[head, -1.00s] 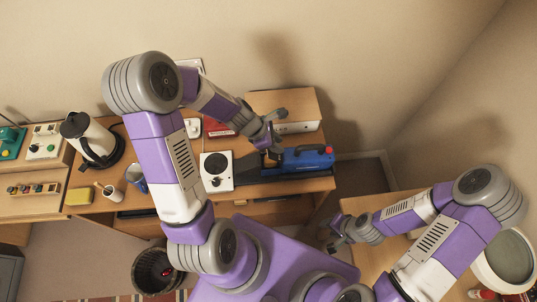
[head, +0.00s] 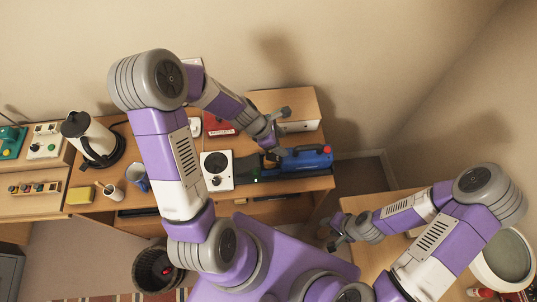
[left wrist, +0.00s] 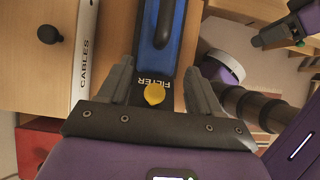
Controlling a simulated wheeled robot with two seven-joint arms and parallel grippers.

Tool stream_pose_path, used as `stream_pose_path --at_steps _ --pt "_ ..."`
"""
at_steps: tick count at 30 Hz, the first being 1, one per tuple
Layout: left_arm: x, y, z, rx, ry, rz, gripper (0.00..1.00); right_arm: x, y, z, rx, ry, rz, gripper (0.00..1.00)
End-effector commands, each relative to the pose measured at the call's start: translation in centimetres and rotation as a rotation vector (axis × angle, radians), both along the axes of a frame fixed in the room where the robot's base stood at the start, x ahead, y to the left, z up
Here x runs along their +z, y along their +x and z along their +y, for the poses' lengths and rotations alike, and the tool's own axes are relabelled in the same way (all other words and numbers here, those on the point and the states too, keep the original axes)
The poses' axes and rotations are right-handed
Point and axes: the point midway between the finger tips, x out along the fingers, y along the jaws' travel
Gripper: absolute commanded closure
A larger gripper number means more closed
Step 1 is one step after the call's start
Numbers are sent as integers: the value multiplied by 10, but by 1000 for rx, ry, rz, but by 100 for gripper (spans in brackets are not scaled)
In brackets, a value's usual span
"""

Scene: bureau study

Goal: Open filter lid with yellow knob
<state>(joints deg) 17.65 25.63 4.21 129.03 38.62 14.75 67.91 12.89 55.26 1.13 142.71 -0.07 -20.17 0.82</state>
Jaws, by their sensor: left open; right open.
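The blue device (head: 308,158) with a black front section lies on the desk, right of the white square plate. In the left wrist view, its blue body (left wrist: 162,38) ends in a black part, the filter lid (left wrist: 152,78), marked FILTER. The yellow knob (left wrist: 154,95) sits on this black part, between the spread fingers of my left gripper (left wrist: 160,88), apparently touching neither. In the head view my left gripper (head: 279,134) is open at the device's left end, and the knob is hidden. My right gripper (head: 336,236) is open and empty, low at the right.
A wooden box (head: 288,106) marked CABLES stands behind the device. A white plate with a black disc (head: 217,170), a blue mug (head: 137,177) and a kettle (head: 90,137) stand to the left. A round bin (head: 155,271) is on the floor.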

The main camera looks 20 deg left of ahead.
Motion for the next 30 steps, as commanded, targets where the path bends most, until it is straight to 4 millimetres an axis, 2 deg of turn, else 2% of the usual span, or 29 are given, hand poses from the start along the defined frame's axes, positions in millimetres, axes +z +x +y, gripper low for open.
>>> stream_pose_path --at_steps 11,30 --pt "1 -1 2 2 0 1 36 2 0 0 0 0 0 57" --pt "47 -24 40 3 2 0 36 37 0 0 0 0 0 57"
